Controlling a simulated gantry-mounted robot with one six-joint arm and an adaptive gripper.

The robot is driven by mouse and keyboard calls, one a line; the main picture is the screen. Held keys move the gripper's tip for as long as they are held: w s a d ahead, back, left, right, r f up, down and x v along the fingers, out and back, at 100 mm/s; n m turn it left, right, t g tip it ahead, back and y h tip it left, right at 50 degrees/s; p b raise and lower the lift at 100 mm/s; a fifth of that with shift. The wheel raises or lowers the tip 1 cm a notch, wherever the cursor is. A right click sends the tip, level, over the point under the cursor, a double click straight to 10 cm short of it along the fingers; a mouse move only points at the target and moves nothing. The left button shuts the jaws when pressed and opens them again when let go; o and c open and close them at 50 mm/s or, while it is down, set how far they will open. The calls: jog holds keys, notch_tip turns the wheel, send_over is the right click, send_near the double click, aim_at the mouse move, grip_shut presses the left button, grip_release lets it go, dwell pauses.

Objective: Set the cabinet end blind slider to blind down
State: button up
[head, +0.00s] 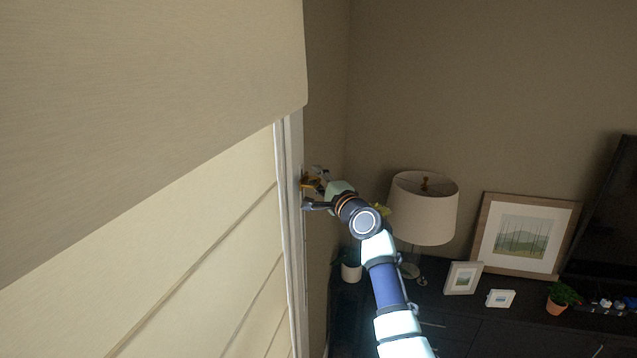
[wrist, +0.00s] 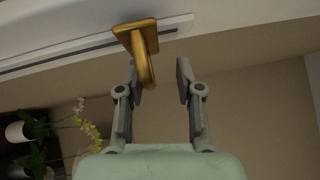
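The blind slider is a gold handle (wrist: 143,50) on a white slotted track (wrist: 80,57) in the wrist view. In the head view the handle (head: 308,183) is small and partly hidden by my gripper, on the white window frame (head: 293,220). My gripper (wrist: 159,75) is open, its two fingers apart below the track. The handle's projecting part reaches down beside the left finger, inside the gap; I cannot tell whether they touch. In the head view my gripper (head: 313,191) is at the frame. A pale fabric blind (head: 190,265) with horizontal folds covers the window.
A beige fabric panel (head: 150,100) hangs in front at the upper left. A lamp (head: 424,207), picture frames (head: 525,235) and potted plants (head: 558,298) stand on a dark cabinet (head: 470,318) at the right. A flowering plant (wrist: 85,128) shows in the wrist view.

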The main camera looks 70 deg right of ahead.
jog(key=shift+f, duration=0.15)
jog(key=v, duration=1.2)
dwell(0.3)
